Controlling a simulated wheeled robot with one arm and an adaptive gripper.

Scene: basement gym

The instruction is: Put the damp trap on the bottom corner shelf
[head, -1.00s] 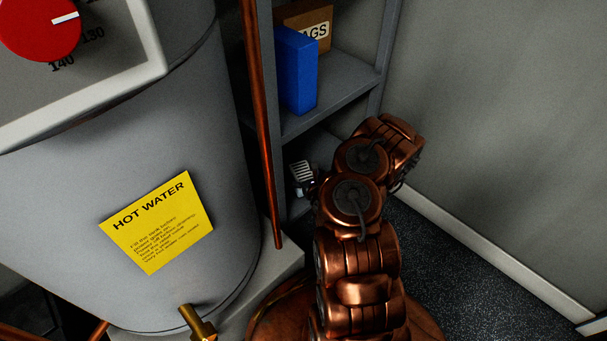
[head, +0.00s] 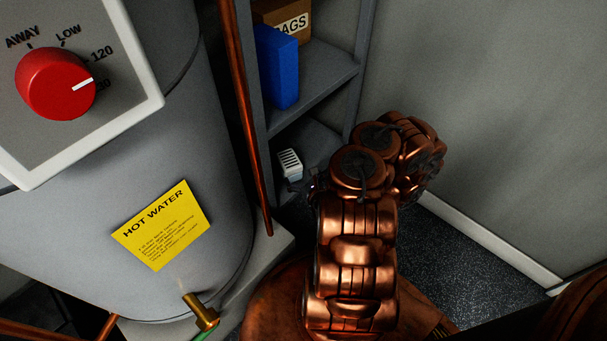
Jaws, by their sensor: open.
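The damp trap (head: 290,164) is a small white box with a dark slatted top. In the head view it is at the bottom level of the grey corner shelf (head: 313,82), near its front left. It looks about upright; whether its base rests fully on the bottom shelf (head: 318,142) is hard to tell. My gripper (head: 305,187) is open, just below and to the right of the trap. It is small, dark and partly hidden behind my copper arm, so I cannot see whether the fingers touch the trap.
A blue box (head: 278,67) and a brown carton (head: 287,18) stand on the shelf above. A copper pipe (head: 248,115) runs close left of the shelf, beside the grey hot water tank (head: 100,215). A bare wall (head: 480,100) and open floor (head: 480,245) lie right.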

